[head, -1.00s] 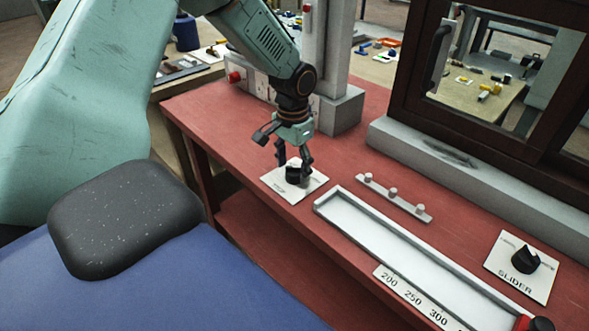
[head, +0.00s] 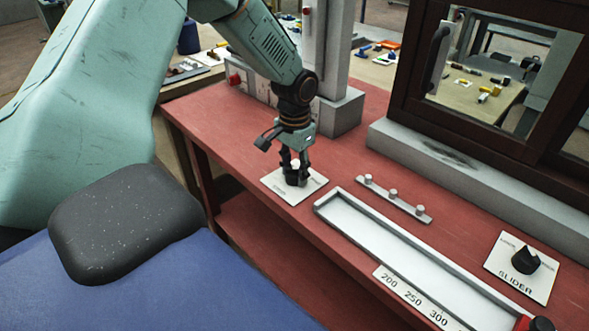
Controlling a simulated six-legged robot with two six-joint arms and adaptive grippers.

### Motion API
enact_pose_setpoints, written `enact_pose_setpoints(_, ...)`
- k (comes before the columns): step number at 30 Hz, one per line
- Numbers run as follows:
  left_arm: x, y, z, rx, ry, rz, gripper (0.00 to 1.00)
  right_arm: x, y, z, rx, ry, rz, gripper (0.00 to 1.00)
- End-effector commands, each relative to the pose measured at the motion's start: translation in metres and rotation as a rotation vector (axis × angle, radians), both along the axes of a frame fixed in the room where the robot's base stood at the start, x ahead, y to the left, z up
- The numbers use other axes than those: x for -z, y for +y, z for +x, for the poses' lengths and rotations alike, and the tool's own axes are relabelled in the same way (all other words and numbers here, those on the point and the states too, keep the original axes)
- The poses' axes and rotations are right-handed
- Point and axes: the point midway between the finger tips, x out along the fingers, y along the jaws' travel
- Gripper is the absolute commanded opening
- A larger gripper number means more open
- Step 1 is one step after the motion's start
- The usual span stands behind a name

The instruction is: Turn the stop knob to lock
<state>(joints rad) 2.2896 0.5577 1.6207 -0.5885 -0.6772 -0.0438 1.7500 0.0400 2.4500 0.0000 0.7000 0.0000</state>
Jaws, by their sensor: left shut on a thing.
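The stop knob (head: 293,178) is a small black knob on a white label plate (head: 287,196) on the red table, left of the middle in the head view. My left gripper (head: 295,172) points down over it and is shut on the knob, its fingers on either side. The fingers hide part of the knob, and I cannot read which way its pointer faces. The plate's lettering is too small to read clearly. My right gripper is not in view.
A black slider knob (head: 526,260) sits on its own plate at the right. A long white tray (head: 385,247) with a number scale and a small rail with several pegs (head: 393,194) lie between. A grey post (head: 341,108) stands behind, and a dark-framed window is at the right.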

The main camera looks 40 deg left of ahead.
Motion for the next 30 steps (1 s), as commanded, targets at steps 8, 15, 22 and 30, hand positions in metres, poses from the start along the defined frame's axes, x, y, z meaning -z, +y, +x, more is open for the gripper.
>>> enact_pose_setpoints(8, -0.001, 0.001, 0.0, -0.015, 0.0, 0.002, 0.1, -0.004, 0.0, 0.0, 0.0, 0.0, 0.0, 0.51)
enact_pose_setpoints(15, -0.004, 0.001, 0.0, -0.117, 0.001, 0.002, 0.1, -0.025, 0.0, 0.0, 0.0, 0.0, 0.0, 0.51)
enact_pose_setpoints(22, -0.006, 0.001, 0.0, -0.304, 0.002, 0.003, 0.1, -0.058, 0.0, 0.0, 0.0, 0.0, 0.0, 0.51)
enact_pose_setpoints(30, -0.006, 0.001, 0.0, -0.56, 0.001, 0.003, 0.1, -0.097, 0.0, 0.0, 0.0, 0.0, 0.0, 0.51)
